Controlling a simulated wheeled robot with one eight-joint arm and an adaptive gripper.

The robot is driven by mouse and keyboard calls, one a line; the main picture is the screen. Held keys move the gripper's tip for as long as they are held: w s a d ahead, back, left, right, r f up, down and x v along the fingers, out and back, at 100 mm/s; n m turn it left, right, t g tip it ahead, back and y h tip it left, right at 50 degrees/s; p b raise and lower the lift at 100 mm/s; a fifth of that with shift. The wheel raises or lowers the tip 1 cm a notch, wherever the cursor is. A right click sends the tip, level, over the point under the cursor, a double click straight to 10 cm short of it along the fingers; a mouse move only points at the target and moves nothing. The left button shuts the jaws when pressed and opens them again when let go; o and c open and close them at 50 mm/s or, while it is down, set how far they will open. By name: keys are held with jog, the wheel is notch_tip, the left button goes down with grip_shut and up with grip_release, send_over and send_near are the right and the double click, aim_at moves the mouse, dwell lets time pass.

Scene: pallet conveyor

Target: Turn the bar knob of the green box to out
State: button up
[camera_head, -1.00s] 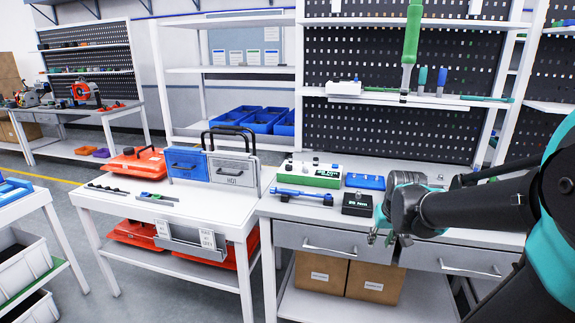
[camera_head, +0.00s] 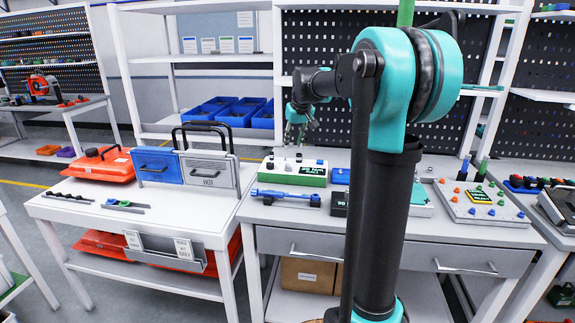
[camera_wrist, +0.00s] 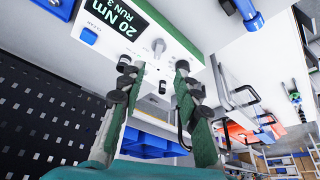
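The green box (camera_head: 295,174) stands on the right-hand bench, with a pale top carrying several small knobs. My gripper (camera_head: 297,128) hangs above it in the head view, apart from it. In the wrist view my gripper (camera_wrist: 153,76) is open, with its two dark-padded fingers apart and nothing between them. Past the fingertips is a white panel with a grey bar-like knob (camera_wrist: 158,47), small dark knobs and a display reading 20 Nm. This looks like the green box's top, but I cannot be certain. The knob's setting is not legible.
A blue tool (camera_head: 283,195) on a stand lies in front of the green box; a black 20 Nm box (camera_head: 340,203) is partly behind my arm. A pegboard (camera_head: 325,55) rises behind.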

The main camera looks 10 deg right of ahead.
aim_at(289, 166)
jog(key=x, duration=1.2)
jog(key=shift+d+f, duration=0.1)
jog(key=shift+f, duration=0.15)
grip_shut()
